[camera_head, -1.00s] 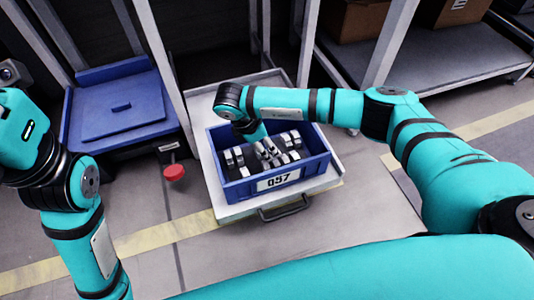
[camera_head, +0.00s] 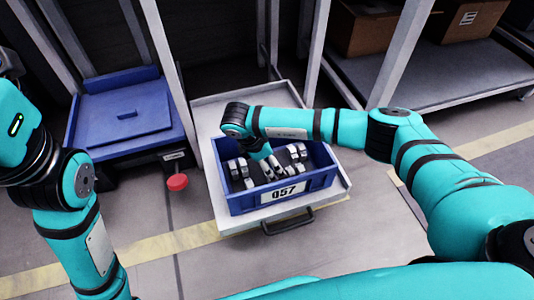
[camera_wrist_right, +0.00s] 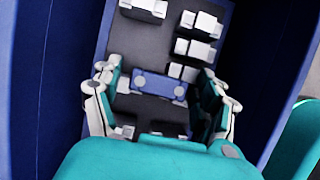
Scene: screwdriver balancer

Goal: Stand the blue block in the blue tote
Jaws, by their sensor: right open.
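The blue tote (camera_head: 240,205) with a "057" label stands on a light pull-out shelf. The blue block (camera_wrist_right: 160,87) lies on the dark tote floor in the right wrist view, with round marks on its face; I cannot make it out in the head view. My right gripper (camera_wrist_right: 158,90) is open, pointing down inside the tote, with one finger on each side of the blue block. It also shows in the head view (camera_head: 271,170). I cannot tell whether the fingers touch the block. My left arm is at the left edge; its gripper is out of view.
Several grey-white metal parts (camera_wrist_right: 195,50) lie in the tote around the block, some close to the fingers. The tote walls (camera_wrist_right: 268,65) rise near the gripper. A closed blue container (camera_head: 122,115) stands left of a grey post, with a red button (camera_head: 177,182) nearby.

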